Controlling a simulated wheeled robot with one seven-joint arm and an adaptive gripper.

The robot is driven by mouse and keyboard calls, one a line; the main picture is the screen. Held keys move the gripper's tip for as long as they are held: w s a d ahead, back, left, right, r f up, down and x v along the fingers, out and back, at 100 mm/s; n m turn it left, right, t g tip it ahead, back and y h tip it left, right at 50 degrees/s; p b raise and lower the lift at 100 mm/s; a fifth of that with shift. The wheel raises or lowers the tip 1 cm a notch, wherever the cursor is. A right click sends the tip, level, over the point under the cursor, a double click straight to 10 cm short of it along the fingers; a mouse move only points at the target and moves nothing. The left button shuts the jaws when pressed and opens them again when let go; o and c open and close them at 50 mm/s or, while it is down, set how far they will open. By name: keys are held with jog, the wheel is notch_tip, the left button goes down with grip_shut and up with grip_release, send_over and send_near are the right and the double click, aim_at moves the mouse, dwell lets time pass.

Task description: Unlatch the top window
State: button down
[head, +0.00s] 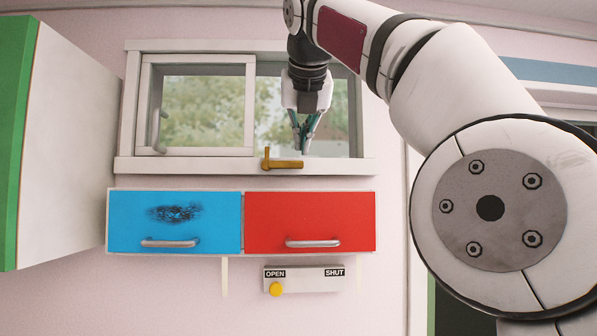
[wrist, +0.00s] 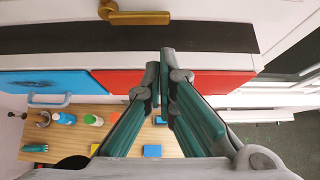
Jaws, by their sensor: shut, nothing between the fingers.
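The window (head: 205,108) is set in a white frame high on the wall, with a sash at the left that has a grey handle (head: 160,128). A brass latch (head: 285,165) sits on the lower frame, with a short upright part at its left end and a longer part level to the right. The latch also shows at the top of the wrist view (wrist: 138,18). My gripper (head: 304,150) points down in front of the right pane, above the latch's right end in the head view. Its fingers are closed together and empty, apart from the latch in the wrist view.
Below the window are a blue drawer (head: 205,222) and a red drawer (head: 310,222). A panel marked OPEN and SHUT (head: 310,279) has a yellow knob at its left. A white and green cabinet (head: 70,150) juts out at left. A wooden table (wrist: 75,135) below holds bottles.

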aim_at(282, 165)
jog(key=p+x, duration=0.1)
jog(key=x, duration=0.9)
